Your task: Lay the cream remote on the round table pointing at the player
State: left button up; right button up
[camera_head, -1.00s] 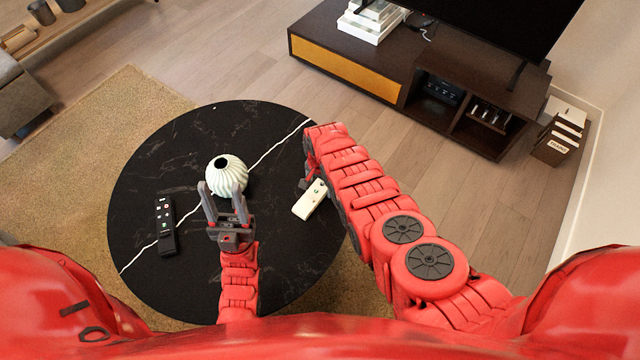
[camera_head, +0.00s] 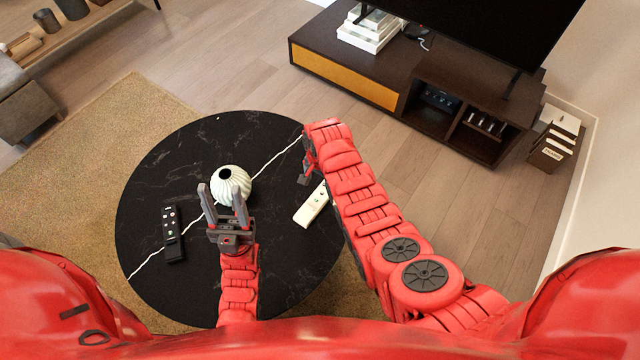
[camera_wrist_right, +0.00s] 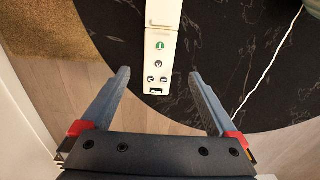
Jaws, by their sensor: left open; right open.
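The cream remote (camera_head: 312,206) lies on the right part of the round black table (camera_head: 270,280), partly hidden by my right arm in the head view. In the right wrist view the remote (camera_wrist_right: 161,45) lies ahead of my open right gripper (camera_wrist_right: 158,88), its near end just beyond and between the fingertips, not held. In the head view the right gripper (camera_head: 305,178) is mostly hidden behind its arm. My left gripper (camera_head: 222,192) is open and empty, in front of the vase. The player (camera_head: 441,97) appears to be the dark box in the TV stand's open shelf.
A ribbed pale vase (camera_head: 236,180) stands mid-table, close to the left gripper. A black remote (camera_head: 172,234) lies at the table's left. The TV stand (camera_head: 350,75) stands beyond the table, with bare floor between. A file holder (camera_head: 553,146) stands at right.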

jog(key=shift+r, duration=2.25)
